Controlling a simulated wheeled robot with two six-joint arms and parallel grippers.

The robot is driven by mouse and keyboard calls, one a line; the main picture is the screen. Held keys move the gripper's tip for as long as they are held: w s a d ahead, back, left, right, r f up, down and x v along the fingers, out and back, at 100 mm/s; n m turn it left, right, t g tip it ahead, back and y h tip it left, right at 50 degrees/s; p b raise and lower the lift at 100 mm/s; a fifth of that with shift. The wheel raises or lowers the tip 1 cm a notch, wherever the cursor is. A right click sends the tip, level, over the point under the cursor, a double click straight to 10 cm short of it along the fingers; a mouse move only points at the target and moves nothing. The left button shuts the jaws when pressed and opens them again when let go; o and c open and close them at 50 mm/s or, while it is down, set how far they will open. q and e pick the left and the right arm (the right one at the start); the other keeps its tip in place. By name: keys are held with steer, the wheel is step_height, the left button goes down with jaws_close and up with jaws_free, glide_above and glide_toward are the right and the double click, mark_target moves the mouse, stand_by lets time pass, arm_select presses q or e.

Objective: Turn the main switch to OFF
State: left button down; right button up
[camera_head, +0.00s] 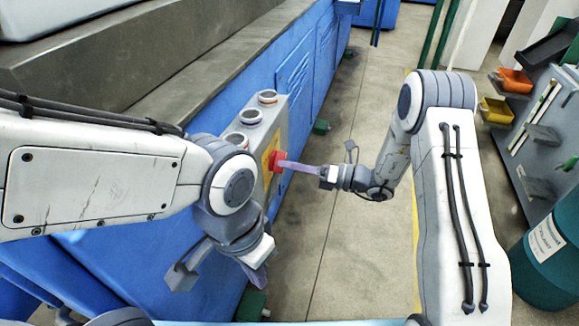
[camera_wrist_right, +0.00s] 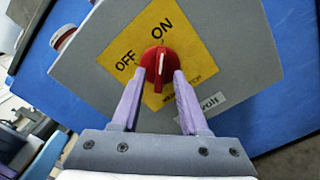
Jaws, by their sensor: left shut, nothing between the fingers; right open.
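The main switch is a red rotary knob (camera_wrist_right: 160,66) on a yellow plate (camera_wrist_right: 205,62) marked OFF and ON. In the right wrist view, its handle points up, roughly toward the ON label (camera_wrist_right: 162,28); the OFF label (camera_wrist_right: 126,62) lies to its left. My right gripper (camera_wrist_right: 160,75) is open, one finger on each side of the knob; I cannot tell whether they touch it. In the head view, the right gripper (camera_head: 290,165) reaches the red knob (camera_head: 277,161) from the right. My left gripper (camera_head: 258,278) is shut and empty, low beside the blue machine.
The switch sits on a grey control box (camera_head: 277,122) with several round buttons on top, fixed to the blue machine (camera_head: 306,62). Right of it is open concrete floor (camera_head: 345,235). A teal bin (camera_head: 550,262) and shelves with orange and yellow trays stand at the right.

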steer(key=shift+w+a, duration=0.1)
steer(key=shift+a, duration=0.15)
jaws_close()
